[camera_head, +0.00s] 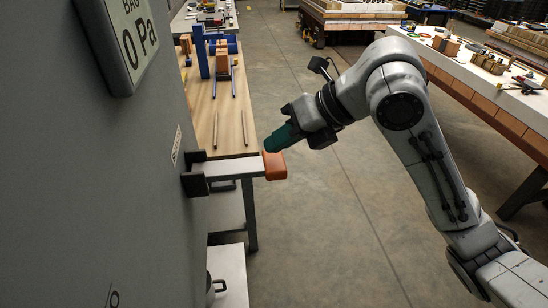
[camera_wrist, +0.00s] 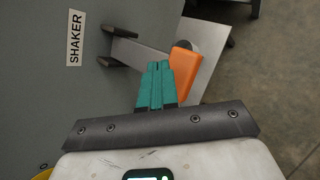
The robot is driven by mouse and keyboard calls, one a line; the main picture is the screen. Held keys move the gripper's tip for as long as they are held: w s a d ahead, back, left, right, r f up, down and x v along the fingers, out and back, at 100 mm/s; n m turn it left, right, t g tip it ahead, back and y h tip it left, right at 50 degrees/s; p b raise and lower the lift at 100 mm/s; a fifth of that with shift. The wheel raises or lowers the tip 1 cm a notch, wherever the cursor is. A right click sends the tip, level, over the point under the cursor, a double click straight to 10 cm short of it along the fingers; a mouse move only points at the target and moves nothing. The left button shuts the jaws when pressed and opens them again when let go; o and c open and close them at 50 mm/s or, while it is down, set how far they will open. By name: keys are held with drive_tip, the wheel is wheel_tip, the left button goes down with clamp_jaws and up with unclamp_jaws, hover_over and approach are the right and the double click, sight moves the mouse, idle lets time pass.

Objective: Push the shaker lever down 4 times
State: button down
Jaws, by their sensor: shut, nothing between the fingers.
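The shaker lever (camera_head: 232,169) is a pale flat bar with an orange end (camera_head: 274,166). It sticks out to the right from a dark bracket (camera_head: 194,184) on the grey panel. In the wrist view the lever's bar (camera_wrist: 138,52) and orange end (camera_wrist: 184,68) lie just beyond my fingers, beside a "SHAKER" label (camera_wrist: 75,38). My gripper (camera_head: 272,146) has teal fingers, shut and empty, right above the orange end. The fingertips (camera_wrist: 159,64) appear at or very close to the orange end; I cannot tell whether they touch.
A wooden table (camera_head: 230,110) with rods and blue parts stands behind the lever. A metal pot (camera_head: 214,288) sits on a low shelf below. Open floor (camera_head: 330,230) lies to the right.

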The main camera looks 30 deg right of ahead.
sight(280, 165)
drive_tip(key=shift+f+b, duration=3.1)
drive_tip(key=shift+b, duration=0.35)
idle(3.0)
drive_tip(key=shift+r, duration=0.15)
idle(0.4)
drive_tip(key=shift+r+p, duration=1.7)
drive_tip(key=shift+r, duration=1.25)
